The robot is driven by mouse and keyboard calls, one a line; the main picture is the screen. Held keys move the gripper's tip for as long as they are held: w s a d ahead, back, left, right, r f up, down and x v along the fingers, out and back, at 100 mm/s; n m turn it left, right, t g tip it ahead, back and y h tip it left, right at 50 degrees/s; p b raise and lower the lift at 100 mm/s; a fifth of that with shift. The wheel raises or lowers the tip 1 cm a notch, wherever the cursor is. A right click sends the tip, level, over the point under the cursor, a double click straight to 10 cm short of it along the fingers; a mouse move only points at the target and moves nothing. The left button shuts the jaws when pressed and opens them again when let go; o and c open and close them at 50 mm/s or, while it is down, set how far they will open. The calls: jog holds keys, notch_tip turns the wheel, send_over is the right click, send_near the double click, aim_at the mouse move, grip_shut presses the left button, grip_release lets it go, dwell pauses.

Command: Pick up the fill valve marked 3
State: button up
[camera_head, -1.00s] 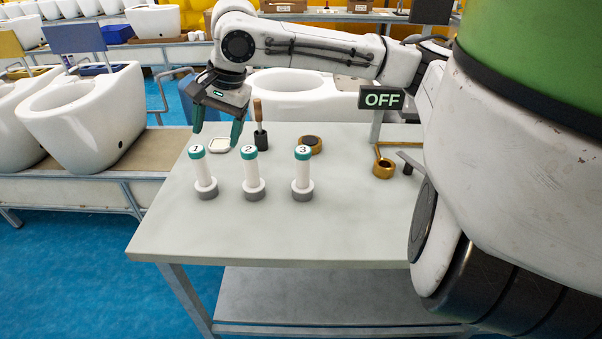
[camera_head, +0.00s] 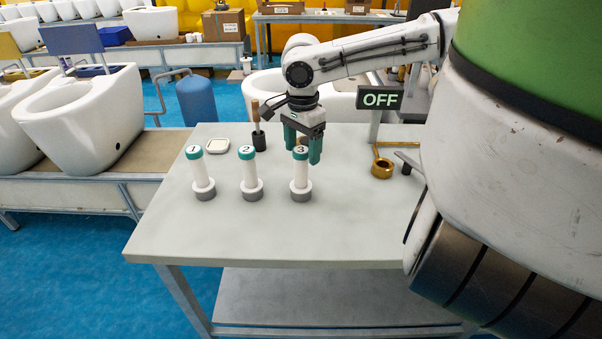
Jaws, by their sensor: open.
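The fill valve marked 3 (camera_head: 301,175) stands upright on the grey table (camera_head: 350,225). It is a white tube with a teal cap and a grey base, the rightmost of three in a row. My gripper (camera_head: 302,158) points down with its teal fingers open, right at the cap of valve 3. The fingers look to be behind or around the cap; I cannot tell which. Fill valve 2 (camera_head: 249,175) and fill valve 1 (camera_head: 202,175) stand upright to the left, clear of the fingers.
A wooden-handled tool (camera_head: 258,128) and a small white dish (camera_head: 217,146) are at the back of the table. A brass part (camera_head: 382,167) lies to the right, below the OFF sign (camera_head: 381,99). The table's front is clear. Toilets (camera_head: 80,120) line the conveyor at left.

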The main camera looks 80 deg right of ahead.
aim_at(301, 162)
jog(key=f, duration=0.5)
jog(key=shift+w, duration=0.2)
jog(key=c, duration=1.2)
